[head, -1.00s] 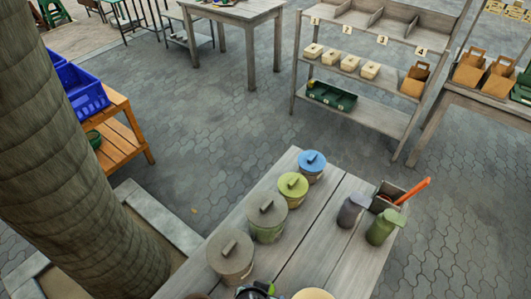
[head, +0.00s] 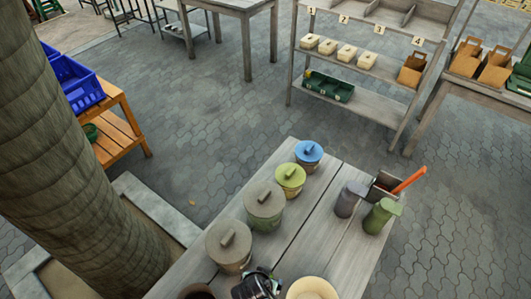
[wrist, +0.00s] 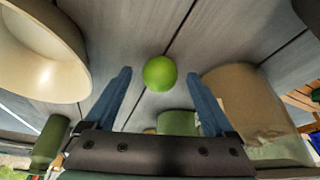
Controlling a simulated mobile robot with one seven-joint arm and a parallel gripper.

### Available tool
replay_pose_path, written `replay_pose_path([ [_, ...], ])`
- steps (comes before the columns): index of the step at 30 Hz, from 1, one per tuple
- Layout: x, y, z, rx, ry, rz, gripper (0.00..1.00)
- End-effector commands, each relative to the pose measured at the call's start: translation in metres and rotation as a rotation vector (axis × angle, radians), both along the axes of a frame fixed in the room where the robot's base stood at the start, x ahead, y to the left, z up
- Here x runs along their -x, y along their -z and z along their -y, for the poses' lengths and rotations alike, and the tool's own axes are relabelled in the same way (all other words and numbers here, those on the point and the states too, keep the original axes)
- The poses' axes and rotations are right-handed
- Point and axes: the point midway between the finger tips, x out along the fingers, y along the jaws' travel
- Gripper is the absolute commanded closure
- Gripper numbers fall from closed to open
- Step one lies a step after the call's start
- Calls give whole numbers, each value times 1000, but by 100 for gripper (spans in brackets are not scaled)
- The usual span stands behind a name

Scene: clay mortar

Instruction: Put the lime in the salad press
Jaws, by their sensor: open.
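The lime (wrist: 159,73) is a bright green ball on the grey plank table, in the middle of the wrist view. My gripper (wrist: 159,78) is open, its two blue fingers apart on either side of the lime in that view. In the head view my gripper (head: 258,287) shows at the bottom edge, and the lime is not visible there. A pale wide-mouthed bowl (wrist: 40,55) stands close on the left in the wrist view; it also shows in the head view (head: 312,290). No thing is clearly recognisable as the salad press.
On the table (head: 300,225) stand lidded jars: blue (head: 309,152), yellow-green (head: 290,177) and two greyish ones (head: 264,202). A grey canister (head: 349,200), a green canister (head: 380,217) and a box with an orange handle (head: 408,181) stand right. A brown pot (head: 197,292) shows lower left.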

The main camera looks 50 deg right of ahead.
Motion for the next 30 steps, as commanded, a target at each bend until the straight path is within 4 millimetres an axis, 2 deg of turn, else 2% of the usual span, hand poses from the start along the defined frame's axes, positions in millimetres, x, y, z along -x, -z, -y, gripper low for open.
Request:
replay_pose_path([
  [8,0,2,1,0,0,-1,12],
  [22,0,2,1,0,-1,-1,96],
  [23,0,2,1,0,-1,-1,100],
  [30,0,1,1,0,0,0,100],
])
